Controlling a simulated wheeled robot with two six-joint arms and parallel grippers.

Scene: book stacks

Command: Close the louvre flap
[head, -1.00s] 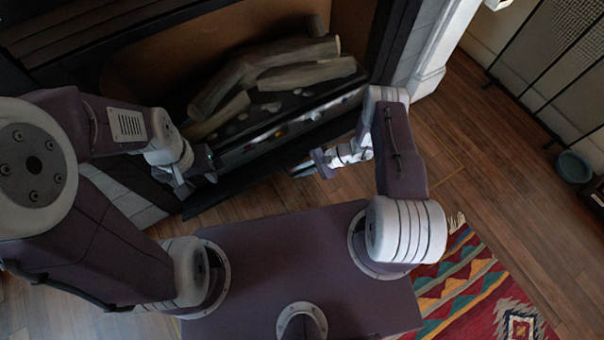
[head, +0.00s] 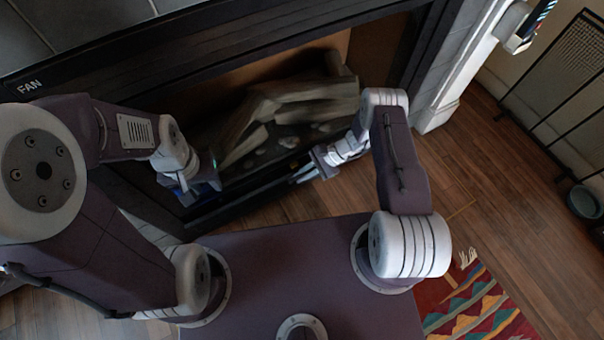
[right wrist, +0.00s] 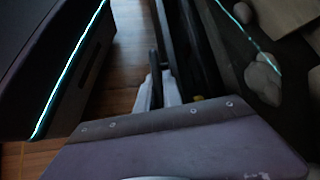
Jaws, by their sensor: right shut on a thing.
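The louvre flap (head: 245,200) is a long dark panel along the bottom front of the fireplace. In the head view it stands raised near the opening, and the controls behind it are mostly hidden. My right gripper (head: 310,172) is at the flap's right part, shut on its edge. In the right wrist view the pale fingers (right wrist: 157,92) are on either side of a thin dark edge. My left gripper (head: 192,192) is by the flap's left end; its fingertips are dark and blurred, so I cannot tell its opening or whether it touches.
The fireplace holds grey logs (head: 300,100) and stones. A white surround post (head: 445,95) stands to its right. A black mesh screen (head: 560,80) and a bowl (head: 583,202) are farther right. The wooden floor (head: 480,160) is clear; a patterned rug (head: 475,305) lies below right.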

